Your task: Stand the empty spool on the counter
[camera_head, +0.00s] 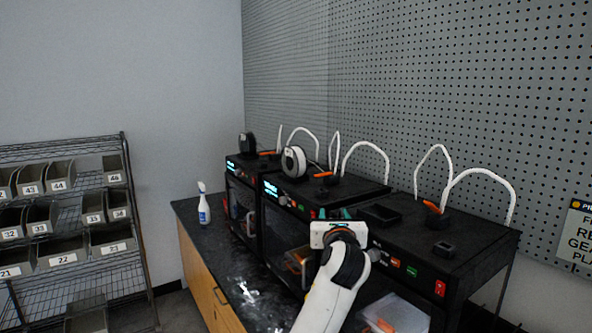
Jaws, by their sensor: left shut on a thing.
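My left gripper (338,224) is in front of the nearest printer, with its arm coming up from the bottom of the view. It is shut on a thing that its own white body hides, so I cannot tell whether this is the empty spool. The black counter (222,236) runs along the wall under the printers, with a bare glossy strip in front of them. A white-and-black spool (293,161) stands on the middle printer, and a dark spool (247,143) on the far one. My right gripper is not in view.
Three black printers stand in a row; the nearest printer (465,262) is at the right, with white tubes arching above. A spray bottle (203,205) stands at the counter's far end. A clear bin (397,313) is at the lower right. A bin rack (137,215) stands left.

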